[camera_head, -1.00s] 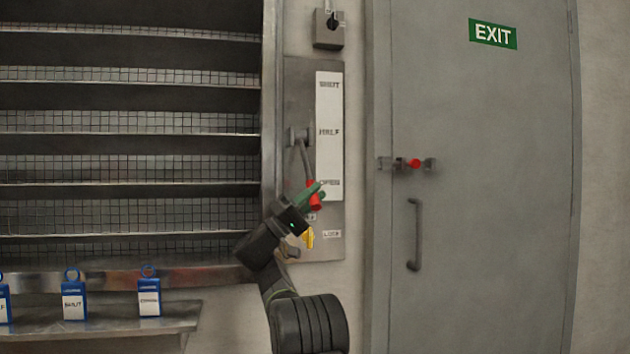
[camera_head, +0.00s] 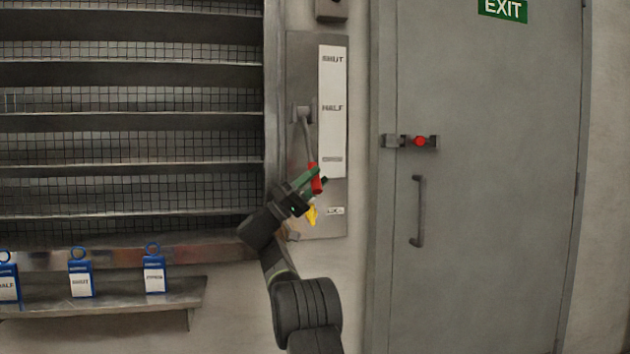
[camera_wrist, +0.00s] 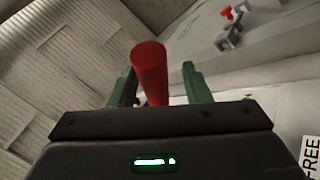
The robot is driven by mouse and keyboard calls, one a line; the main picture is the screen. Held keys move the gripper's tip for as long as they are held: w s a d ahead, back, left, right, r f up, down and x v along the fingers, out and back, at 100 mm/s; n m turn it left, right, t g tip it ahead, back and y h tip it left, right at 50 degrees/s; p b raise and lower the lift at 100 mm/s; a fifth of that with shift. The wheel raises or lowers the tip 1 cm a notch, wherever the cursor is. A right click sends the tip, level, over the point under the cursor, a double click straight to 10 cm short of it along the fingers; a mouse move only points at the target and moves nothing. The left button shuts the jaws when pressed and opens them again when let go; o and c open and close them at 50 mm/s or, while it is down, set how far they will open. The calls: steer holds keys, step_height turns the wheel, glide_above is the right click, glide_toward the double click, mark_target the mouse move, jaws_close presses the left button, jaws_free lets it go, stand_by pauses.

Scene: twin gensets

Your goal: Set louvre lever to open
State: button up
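The louvre lever (camera_head: 307,135) is a grey arm with a red grip (camera_head: 316,179), on a metal plate beside the louvre. Its pivot is level with HALF, and the arm hangs down, slightly right, with the grip near and just below the OPEN mark (camera_head: 332,160). My gripper (camera_head: 311,182) is at the red grip. In the wrist view, the red grip (camera_wrist: 150,70) stands between my two green fingers (camera_wrist: 160,88). A gap shows at the right finger; contact at the left one is unclear.
A yellow piece (camera_head: 311,214) sits just below the grip, beside a small label. Blue tags (camera_head: 155,274) stand on a shelf (camera_head: 120,296) at lower left. The grey door (camera_head: 480,240) with a red-knobbed latch (camera_head: 419,141) is to the right.

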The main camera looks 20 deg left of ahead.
stand_by(0.3)
steer(key=p+v, duration=0.2)
steer(key=v, duration=1.1)
steer(key=shift+s+a+f, duration=0.15)
steer(key=shift+a+f, duration=0.05)
steer(key=shift+a, duration=0.05)
steer(key=shift+d+r, duration=0.1)
steer(key=b+x, duration=0.2)
steer(key=x, duration=1.1)
steer(key=shift+d+r, duration=0.1)
steer(key=shift+d, duration=0.05)
steer(key=shift+d+r, duration=0.15)
steer(key=shift+r, duration=0.05)
